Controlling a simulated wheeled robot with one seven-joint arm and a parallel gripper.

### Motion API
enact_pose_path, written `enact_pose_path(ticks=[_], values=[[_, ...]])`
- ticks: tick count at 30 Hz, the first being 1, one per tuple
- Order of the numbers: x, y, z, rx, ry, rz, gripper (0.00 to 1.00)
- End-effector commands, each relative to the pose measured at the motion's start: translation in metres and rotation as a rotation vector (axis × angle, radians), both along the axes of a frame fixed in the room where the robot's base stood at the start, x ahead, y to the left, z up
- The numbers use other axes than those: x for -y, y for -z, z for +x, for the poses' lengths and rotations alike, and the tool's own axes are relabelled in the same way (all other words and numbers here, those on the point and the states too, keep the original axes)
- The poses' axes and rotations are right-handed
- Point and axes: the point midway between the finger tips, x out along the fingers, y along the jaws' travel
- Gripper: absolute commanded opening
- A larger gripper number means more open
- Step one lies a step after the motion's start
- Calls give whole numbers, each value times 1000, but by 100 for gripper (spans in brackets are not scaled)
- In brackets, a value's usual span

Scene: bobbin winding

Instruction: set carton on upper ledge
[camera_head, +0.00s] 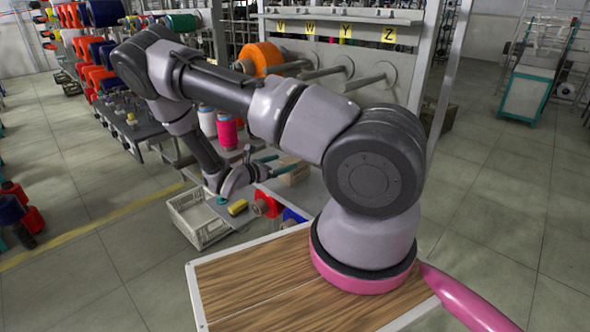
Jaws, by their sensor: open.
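A small tan box, which looks like the carton (295,176), sits on the grey shelf surface of the rack, just beyond my gripper and partly hidden by it. My gripper (286,162) has its two teal fingers apart, pointing right, close to the carton. I cannot tell whether the fingers touch it or lie around it. The upper ledge (350,17) looks to be the long pale shelf at the top of the rack, above yellow labels with letters. Small items stand on it.
An orange spool (262,59) sits on one of the rack's pegs. Pink and white thread cones (227,131) stand left of my gripper. A rack post (428,60) rises at right.

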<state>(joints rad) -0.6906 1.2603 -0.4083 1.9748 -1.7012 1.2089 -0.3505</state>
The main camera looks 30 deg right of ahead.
Motion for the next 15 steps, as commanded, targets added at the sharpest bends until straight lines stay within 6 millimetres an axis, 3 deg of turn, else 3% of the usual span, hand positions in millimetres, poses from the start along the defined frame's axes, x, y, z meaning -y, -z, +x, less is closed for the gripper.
enact_pose_path(ticks=[15], values=[[61, 9, 19, 2, 1, 2, 100]])
